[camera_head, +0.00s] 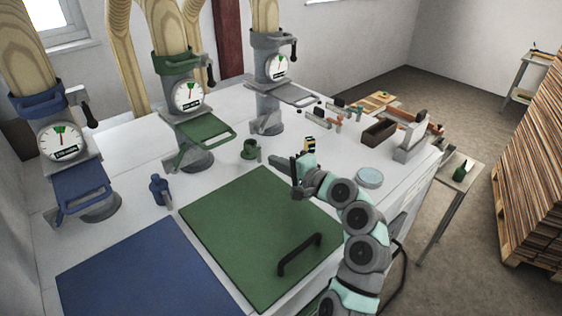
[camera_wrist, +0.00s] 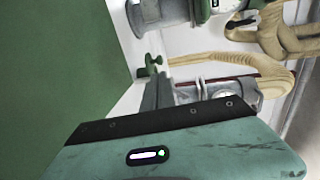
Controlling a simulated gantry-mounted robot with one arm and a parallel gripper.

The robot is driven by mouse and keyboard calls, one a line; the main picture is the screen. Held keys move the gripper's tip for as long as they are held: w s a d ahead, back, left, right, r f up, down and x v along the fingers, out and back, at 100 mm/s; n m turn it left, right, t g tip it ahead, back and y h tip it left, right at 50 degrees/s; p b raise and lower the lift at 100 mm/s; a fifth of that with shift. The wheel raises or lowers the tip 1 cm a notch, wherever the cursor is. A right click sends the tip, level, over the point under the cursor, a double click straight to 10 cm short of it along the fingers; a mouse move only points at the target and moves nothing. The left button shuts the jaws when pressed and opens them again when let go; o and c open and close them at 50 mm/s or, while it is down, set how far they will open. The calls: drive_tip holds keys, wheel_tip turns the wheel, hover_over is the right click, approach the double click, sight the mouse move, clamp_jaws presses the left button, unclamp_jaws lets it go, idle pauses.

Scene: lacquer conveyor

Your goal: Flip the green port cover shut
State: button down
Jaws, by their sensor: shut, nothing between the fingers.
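The green port cover (camera_head: 205,129) is a flat flap with a loop handle. It stands out from the green-collared pipe, open, below the white gauge. My gripper (camera_head: 280,162) is shut and empty over the white bench, right of and nearer than the cover, apart from it. In the wrist view its grey fingers (camera_wrist: 157,92) point toward a small green fitting (camera_wrist: 151,65). The cover itself cannot be made out in the wrist view.
The green fitting (camera_head: 250,149) stands between my gripper and the cover. A blue flap (camera_head: 82,188) and a grey flap (camera_head: 290,95) flank it on neighbouring pipes. A green panel (camera_head: 240,225) with a black handle and a blue panel (camera_head: 140,280) lie in front.

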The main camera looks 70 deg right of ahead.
sight(249, 149)
drive_tip(key=p+x, duration=0.2)
drive_tip(key=x, duration=0.6)
drive_tip(key=shift+r, duration=0.15)
drive_tip(key=shift+x, duration=0.9)
drive_tip(key=shift+w, duration=0.1)
drive_tip(key=shift+a+m+h, duration=0.15)
drive_tip(key=shift+m+h, duration=0.25)
drive_tip(key=shift+h, duration=0.1)
